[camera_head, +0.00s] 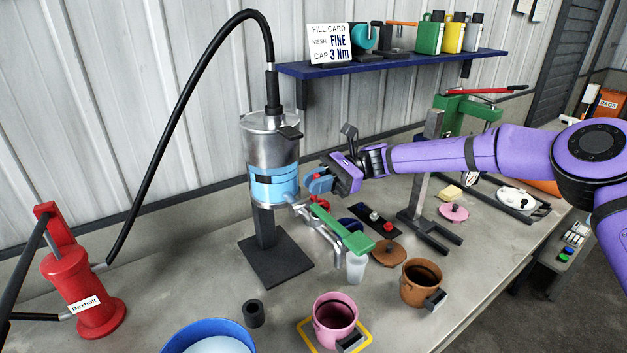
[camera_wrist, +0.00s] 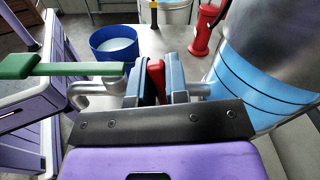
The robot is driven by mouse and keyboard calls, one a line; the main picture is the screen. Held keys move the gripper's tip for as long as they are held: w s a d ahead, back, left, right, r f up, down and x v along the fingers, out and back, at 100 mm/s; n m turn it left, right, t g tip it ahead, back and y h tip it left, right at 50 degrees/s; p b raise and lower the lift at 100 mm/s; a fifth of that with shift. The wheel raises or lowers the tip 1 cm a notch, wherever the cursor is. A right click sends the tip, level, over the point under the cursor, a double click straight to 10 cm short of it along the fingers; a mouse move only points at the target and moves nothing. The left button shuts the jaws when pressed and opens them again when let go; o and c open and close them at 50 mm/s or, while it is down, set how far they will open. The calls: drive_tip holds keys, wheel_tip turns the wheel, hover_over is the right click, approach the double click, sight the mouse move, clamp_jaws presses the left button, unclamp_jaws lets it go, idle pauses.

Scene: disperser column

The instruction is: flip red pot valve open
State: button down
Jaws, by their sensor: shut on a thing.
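The metal disperser column (camera_head: 271,150) with a blue band stands on a dark post and base plate. A silver pipe fitting (camera_head: 325,228) leaves its lower side, and a long green lever (camera_head: 345,232) is on it. My gripper (camera_head: 317,182) is right beside the blue band at the column's right. In the wrist view my gripper (camera_wrist: 158,82) is shut on a red valve handle (camera_wrist: 156,76), which stands between the two blue-grey fingers. The green lever (camera_wrist: 60,68) lies to the left there, over a bent silver pipe (camera_wrist: 95,88). The valve body is mostly hidden by my gripper.
A pink pot (camera_head: 335,318), a brown pot (camera_head: 420,283) and a blue basin (camera_head: 210,338) stand in front. A red pump (camera_head: 88,290) is at left; a grey stand (camera_head: 419,190) is at right.

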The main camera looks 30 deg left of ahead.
drive_tip(key=shift+s+d+f+n, duration=0.3)
drive_tip(key=shift+d+n, duration=0.25)
drive_tip(key=shift+n, duration=0.8)
drive_tip(key=shift+s+d+f+n, duration=0.25)
drive_tip(key=shift+d+f+n, duration=0.25)
drive_tip(key=shift+n, duration=0.9)
drive_tip(key=shift+s+d+f+n, duration=0.3)
drive_tip(key=shift+d+n, duration=0.3)
drive_tip(key=shift+n, duration=0.75)
drive_tip(key=c, duration=1.1)
unclamp_jaws()
drive_tip(key=shift+w, duration=0.15)
drive_tip(key=v, duration=1)
drive_tip(key=shift+w+d, duration=0.2)
drive_tip(key=shift+w, duration=0.05)
drive_tip(key=shift+c, duration=0.3)
